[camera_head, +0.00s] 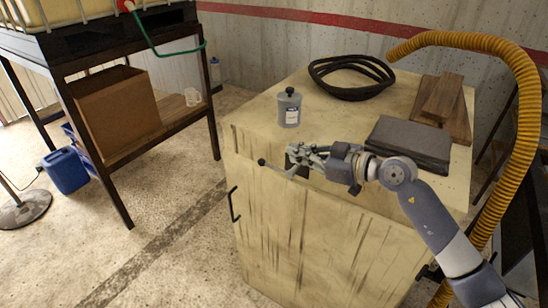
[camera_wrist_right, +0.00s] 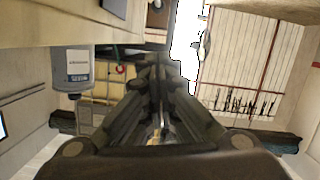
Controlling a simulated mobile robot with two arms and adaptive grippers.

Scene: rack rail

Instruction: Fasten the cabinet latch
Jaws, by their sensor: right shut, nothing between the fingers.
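The cabinet (camera_head: 330,235) is a worn, pale yellow box with dark streaks. Its front has a black handle (camera_head: 234,204) near the left edge. The latch (camera_head: 277,167), a light bar with a dark knob at its left end, sits at the top front edge, slightly tilted. My right gripper (camera_head: 297,158) is shut and empty at that edge, right beside the latch's right end; I cannot tell whether it touches. In the right wrist view its closed fingers (camera_wrist_right: 160,75) fill the middle, and the latch cannot be made out. My left gripper is not in view.
On the cabinet top are a grey jar (camera_head: 289,108), a coiled black hose (camera_head: 351,77), a dark flat case (camera_head: 409,143) and wooden boards (camera_head: 442,98). A yellow corrugated hose (camera_head: 525,110) hangs at the right.

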